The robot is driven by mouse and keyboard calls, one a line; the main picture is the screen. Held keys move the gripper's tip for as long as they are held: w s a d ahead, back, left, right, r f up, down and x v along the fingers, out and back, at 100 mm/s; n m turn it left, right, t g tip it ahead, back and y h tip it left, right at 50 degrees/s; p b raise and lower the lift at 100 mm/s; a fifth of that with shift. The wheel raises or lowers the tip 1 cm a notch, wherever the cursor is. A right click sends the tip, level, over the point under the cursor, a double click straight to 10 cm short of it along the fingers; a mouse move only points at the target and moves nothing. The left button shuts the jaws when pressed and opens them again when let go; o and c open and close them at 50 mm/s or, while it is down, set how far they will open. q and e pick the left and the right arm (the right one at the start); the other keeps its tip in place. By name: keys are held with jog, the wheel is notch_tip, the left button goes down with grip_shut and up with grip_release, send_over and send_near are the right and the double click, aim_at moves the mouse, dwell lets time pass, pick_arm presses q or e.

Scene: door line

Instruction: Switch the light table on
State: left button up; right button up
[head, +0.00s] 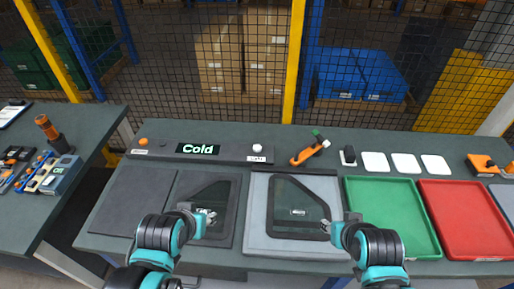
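A pale grey framed panel (261,222), which looks like the light table, lies mid-bench with a dark door-shaped glass piece (300,200) on it. No clear glow shows. Behind it is a dark console (229,151) with a display (198,149) reading "Cold", an orange knob (143,141) at its left end and a white knob (257,147) at its right end above a small white label. My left gripper (208,214) is over the dark tray at left. My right gripper (328,228) is by the pale panel's right edge. Both look empty; their finger openings are too small to judge.
A dark tray (227,231) holds another dark glass piece (207,197). An orange tool (310,149), a black upright item (348,155) and white squares (375,161) line the bench's back. Green (390,215) and red (465,215) trays are at right. A mesh fence stands behind.

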pick_arm(q)
grip_shut()
dwell(1.1)
